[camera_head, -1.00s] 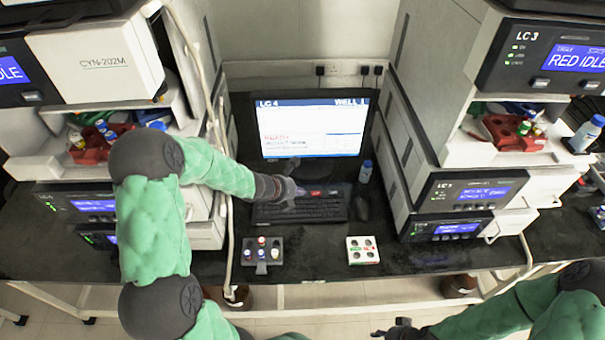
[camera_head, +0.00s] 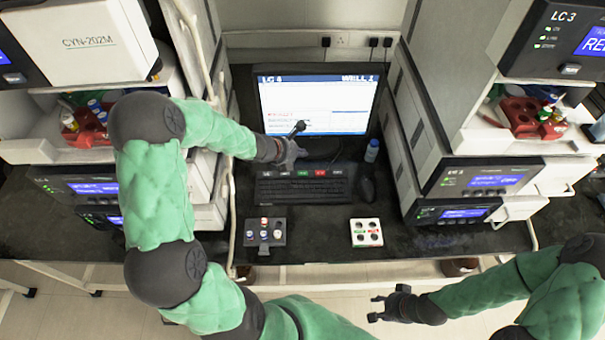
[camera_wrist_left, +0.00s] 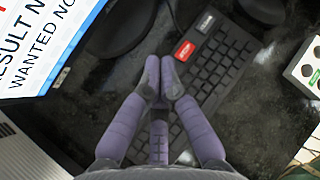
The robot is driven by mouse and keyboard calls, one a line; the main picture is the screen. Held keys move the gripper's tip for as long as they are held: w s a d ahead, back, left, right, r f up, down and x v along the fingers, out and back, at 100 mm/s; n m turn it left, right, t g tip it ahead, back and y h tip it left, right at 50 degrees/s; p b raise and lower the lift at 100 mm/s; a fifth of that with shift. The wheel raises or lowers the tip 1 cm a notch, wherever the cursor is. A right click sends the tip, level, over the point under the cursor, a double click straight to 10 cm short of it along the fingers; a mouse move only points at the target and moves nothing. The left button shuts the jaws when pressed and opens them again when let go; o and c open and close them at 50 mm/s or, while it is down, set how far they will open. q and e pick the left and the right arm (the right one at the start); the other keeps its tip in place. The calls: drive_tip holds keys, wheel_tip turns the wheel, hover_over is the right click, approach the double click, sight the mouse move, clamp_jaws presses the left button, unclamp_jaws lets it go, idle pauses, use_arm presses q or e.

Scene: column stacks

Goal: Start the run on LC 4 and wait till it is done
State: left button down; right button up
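The monitor (camera_head: 315,103) headed LC 4 and WELL 1 is lit at the back; its small lines are too blurred to read in the head view. Its corner in the left wrist view (camera_wrist_left: 38,45) shows cut-off words RESULT and WANTED. The keyboard (camera_head: 300,190) lies in front, with coloured keys along its back row, including a red key (camera_head: 320,172) and a green key (camera_head: 302,173). My left gripper (camera_head: 299,129) is raised above the keyboard, before the screen; its fingertips (camera_wrist_left: 162,75) are together and empty. My right gripper (camera_head: 374,307) is open and empty, low in front of the bench.
A dark vial holder (camera_head: 277,240) and a white holder (camera_head: 366,240) stand on the bench front. A mouse (camera_head: 367,188) and blue-capped bottle (camera_head: 372,150) are right of the keyboard. Instrument stacks, including LC 3 (camera_head: 565,17), flank both sides.

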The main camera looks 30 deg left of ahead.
use_arm(q)
drive_tip(key=b, duration=0.5)
hover_over(301, 175)
wheel_tip(301, 175, down, 6)
drive_tip(key=shift+w+a+f, duration=0.1)
drive_tip(key=shift+f, duration=0.15)
drive_tip(key=shift+f+b, duration=0.7)
drive_tip(key=shift+b, duration=0.05)
drive_tip(key=shift+f, duration=0.1)
idle(0.3)
drive_tip(key=shift+f+b, duration=0.35)
drive_tip(key=shift+b, duration=0.2)
drive_tip(key=shift+f+b, duration=0.35)
drive_tip(key=shift+b, duration=0.05)
idle(0.6)
drive_tip(key=shift+r, duration=0.1)
drive_tip(key=shift+r+p, duration=0.65)
drive_tip(key=shift+r, duration=0.1)
drive_tip(key=shift+r, duration=0.1)
